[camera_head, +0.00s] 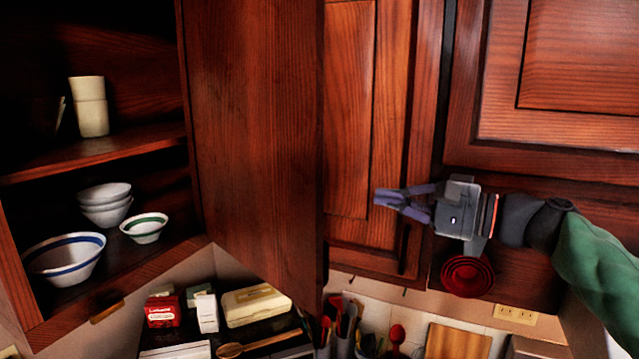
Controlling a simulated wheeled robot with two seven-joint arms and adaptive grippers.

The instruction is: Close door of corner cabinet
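The corner cabinet (90,157) stands open at the left, with its shelves showing. Its dark red wood door (255,130) is swung out and stands at an angle between the shelves and the closed doors to the right. My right gripper (379,197) comes in from the right, in front of a closed cabinet door, to the right of the open door's edge and apart from it. Its fingertips are together with nothing visible between them. My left gripper is not in view.
Cream cups (90,105) stand on the upper shelf; bowls (65,258) stand on the lower one. Closed cabinet doors (560,60) fill the right. Below are a red box (164,311), a butter-coloured case (256,305), utensils and a red round item (467,276).

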